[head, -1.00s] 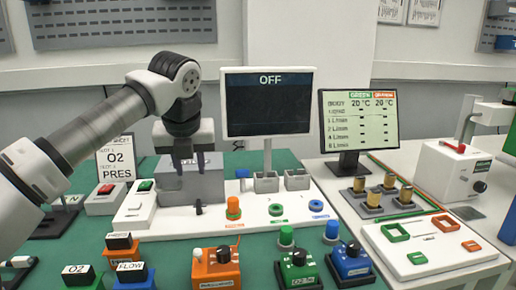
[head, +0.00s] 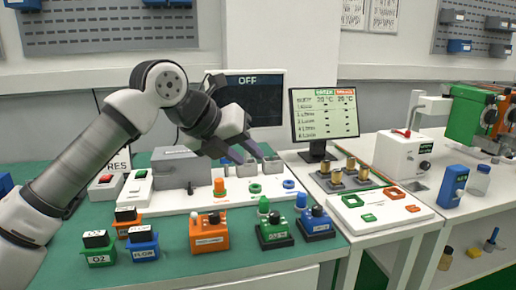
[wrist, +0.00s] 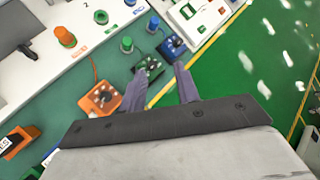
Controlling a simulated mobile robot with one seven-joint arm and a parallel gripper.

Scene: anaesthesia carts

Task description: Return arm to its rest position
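My arm (head: 90,150) reaches in from the left of the head view, bent at a raised joint. My gripper (head: 245,153) points down and right, above the back of the green bench and in front of the monitor marked OFF (head: 262,112). In the wrist view my gripper (wrist: 161,82) shows two grey fingers spread apart. I see nothing held between them. Past the fingertips lie a green box with knobs (wrist: 150,68) and a blue one (wrist: 172,46), both well below.
An orange box (head: 209,232), a green box (head: 273,232) and a blue box (head: 316,224) stand along the bench front. A display (head: 324,114) and a white machine (head: 403,155) stand to the right.

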